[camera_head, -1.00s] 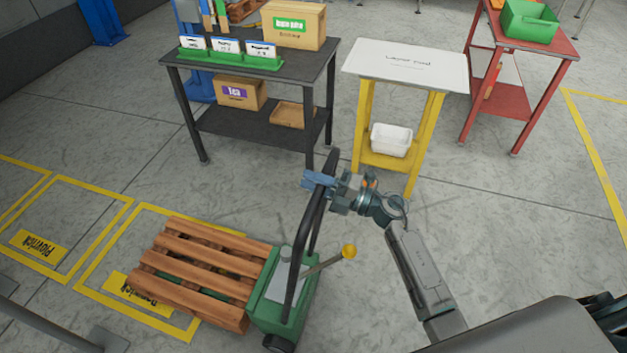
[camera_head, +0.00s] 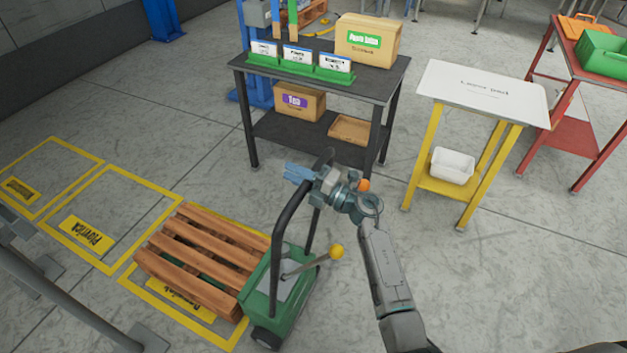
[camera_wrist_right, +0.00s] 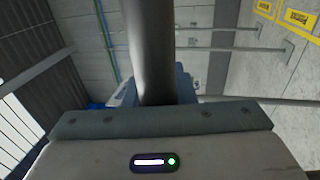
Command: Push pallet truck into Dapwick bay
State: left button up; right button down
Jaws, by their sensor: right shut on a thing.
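The green pallet truck (camera_head: 277,305) carries a brown wooden pallet (camera_head: 205,250). The pallet lies over the yellow-outlined Dapwick bay (camera_head: 165,313), its left end close to the bay's left line. The bay's name plate (camera_head: 181,298) is partly hidden by the pallet. The truck's green body is at the bay's right side. My right gripper (camera_head: 312,174) is shut on the truck's dark handle (camera_head: 277,235), near its top. In the right wrist view the handle (camera_wrist_right: 151,45) runs up between the blue fingers. My left gripper is not in view.
Another yellow bay (camera_head: 88,236) lies empty to the left, with a further one beyond. A dark table (camera_head: 375,82) with boxes, a yellow-legged stand (camera_head: 480,90) and a red table (camera_head: 570,140) stand behind. A grey floor rail (camera_head: 70,300) runs at lower left.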

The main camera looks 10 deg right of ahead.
jog(key=shift+w+a+f, duration=0.25)
jog(key=shift+a+f, duration=0.05)
jog(key=shift+a, duration=0.2)
jog(key=shift+w+a+f, duration=0.25)
jog(key=shift+a, duration=0.25)
jog(key=c, duration=1.2)
grip_release()
jog(key=shift+r, duration=0.1)
jog(key=shift+c, duration=0.2)
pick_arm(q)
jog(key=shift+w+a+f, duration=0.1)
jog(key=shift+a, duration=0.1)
pick_arm(e)
jog(key=shift+w, duration=0.1)
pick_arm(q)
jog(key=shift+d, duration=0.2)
pick_arm(e)
jog(key=shift+d+r, duration=0.1)
jog(key=shift+d, duration=0.05)
pick_arm(q)
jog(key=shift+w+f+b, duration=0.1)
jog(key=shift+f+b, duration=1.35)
jog(key=shift+b, duration=0.1)
pick_arm(e)
jog(key=v, duration=1)
jog(key=shift+s+d, duration=0.2)
jog(key=shift+s, duration=0.1)
